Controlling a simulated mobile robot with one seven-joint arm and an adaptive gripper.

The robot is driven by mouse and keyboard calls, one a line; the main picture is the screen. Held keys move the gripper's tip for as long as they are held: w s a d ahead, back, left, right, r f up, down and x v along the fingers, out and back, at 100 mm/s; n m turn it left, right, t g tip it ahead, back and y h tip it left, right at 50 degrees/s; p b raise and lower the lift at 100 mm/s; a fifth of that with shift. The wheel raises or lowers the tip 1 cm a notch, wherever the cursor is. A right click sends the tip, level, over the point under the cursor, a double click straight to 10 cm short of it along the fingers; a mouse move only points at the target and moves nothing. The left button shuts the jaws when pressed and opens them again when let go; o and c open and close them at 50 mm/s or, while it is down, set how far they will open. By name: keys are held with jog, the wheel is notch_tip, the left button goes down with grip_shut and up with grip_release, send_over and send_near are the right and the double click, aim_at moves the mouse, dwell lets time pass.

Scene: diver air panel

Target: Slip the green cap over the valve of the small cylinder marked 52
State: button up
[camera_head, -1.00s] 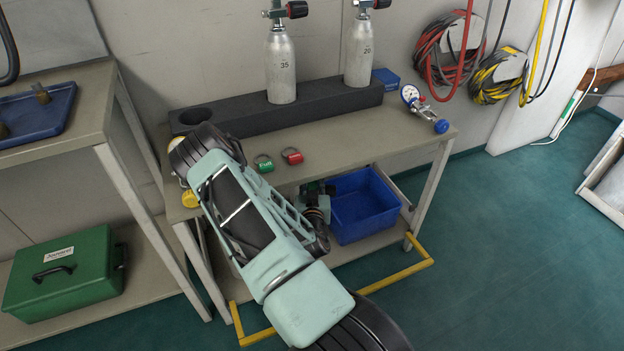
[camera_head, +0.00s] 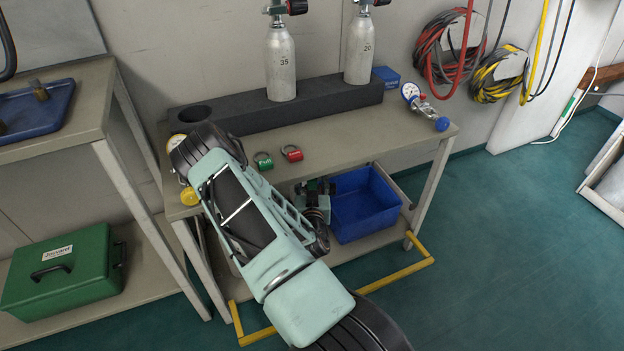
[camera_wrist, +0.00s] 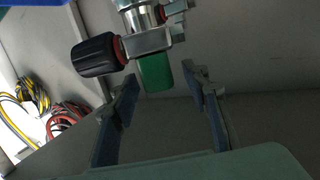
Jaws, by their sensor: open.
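In the wrist view, which is upside down, a metal valve (camera_wrist: 148,40) with a black knob (camera_wrist: 97,56) shows on a cylinder (camera_wrist: 137,5) cut off by the frame edge. The green cap (camera_wrist: 155,73) sits on the valve's end, in line with it. My gripper (camera_wrist: 160,88) is open, one finger on each side of the cap, with gaps between. The number 52 cannot be seen. In the head view, my arm hides most of the gripper, which is under the tabletop near the blue bin.
A blue bin (camera_head: 364,206) stands on the lower shelf. The bench top (camera_head: 335,132) is close above. On it are a foam rack (camera_head: 235,121) with cylinders 35 (camera_head: 281,70) and 20 (camera_head: 359,50), a green tag (camera_head: 264,162), a red tag (camera_head: 292,154) and a gauge (camera_head: 411,91).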

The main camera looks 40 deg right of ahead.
jog(key=v, duration=0.7)
jog(key=shift+s+a+r, duration=0.1)
jog(key=shift+s+a, duration=0.05)
jog(key=shift+s, duration=0.05)
dwell(0.5)
